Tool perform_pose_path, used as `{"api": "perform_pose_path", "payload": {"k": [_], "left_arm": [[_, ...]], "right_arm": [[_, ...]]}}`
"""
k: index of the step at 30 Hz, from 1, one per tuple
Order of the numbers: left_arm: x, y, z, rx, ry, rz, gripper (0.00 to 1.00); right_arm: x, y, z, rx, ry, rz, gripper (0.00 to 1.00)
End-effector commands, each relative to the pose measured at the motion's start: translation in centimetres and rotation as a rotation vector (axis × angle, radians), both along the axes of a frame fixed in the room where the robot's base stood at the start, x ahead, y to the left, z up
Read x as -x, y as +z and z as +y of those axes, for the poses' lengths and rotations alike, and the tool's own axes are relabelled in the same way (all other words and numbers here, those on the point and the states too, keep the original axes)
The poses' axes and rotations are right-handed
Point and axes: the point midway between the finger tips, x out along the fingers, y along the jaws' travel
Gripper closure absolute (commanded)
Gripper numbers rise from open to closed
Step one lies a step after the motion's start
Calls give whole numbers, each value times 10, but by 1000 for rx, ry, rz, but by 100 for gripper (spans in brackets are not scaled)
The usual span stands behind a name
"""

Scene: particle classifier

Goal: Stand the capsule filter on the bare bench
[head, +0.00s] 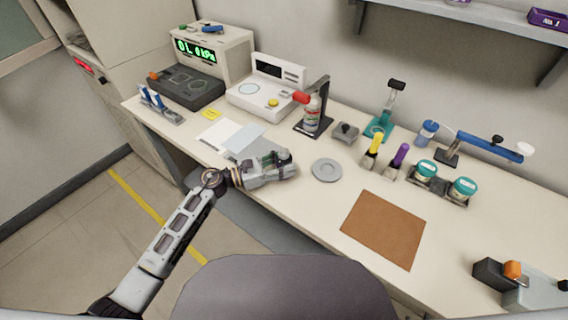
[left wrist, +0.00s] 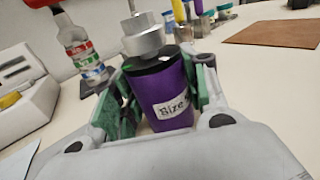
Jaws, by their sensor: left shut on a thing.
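My left gripper (head: 284,164) is over the bench near its front edge, left of a flat grey disc. In the left wrist view its green-padded fingers (left wrist: 157,100) are shut on a purple cylinder (left wrist: 163,98) with a black rim, a white label starting "Size" and a grey metal fitting with a thin stem at its top. I take this to be the capsule filter. It looks slightly tilted in that view. Its lower end is hidden, so I cannot tell whether it touches the bench (head: 300,205). My right gripper is not in view.
The grey disc (head: 326,170) lies just right of my gripper. Yellow (head: 375,144) and purple (head: 400,155) capped items and teal-lidded jars (head: 463,188) stand farther right. A brown mat (head: 383,230) lies in front. Bare bench shows between disc and mat.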

Motion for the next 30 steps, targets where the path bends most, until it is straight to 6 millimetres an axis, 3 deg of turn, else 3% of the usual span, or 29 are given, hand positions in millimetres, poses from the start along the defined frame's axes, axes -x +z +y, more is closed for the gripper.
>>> {"api": "perform_pose_path", "payload": {"k": [9,10,15,30], "left_arm": [[0,-1,0,2,0,-2,93],[0,-2,0,0,0,0,55],[0,-2,0,0,0,0,34],[0,0,0,0,0,0,34]], "right_arm": [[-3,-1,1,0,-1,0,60],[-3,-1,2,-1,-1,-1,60],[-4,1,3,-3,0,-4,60],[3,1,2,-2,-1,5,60]]}}
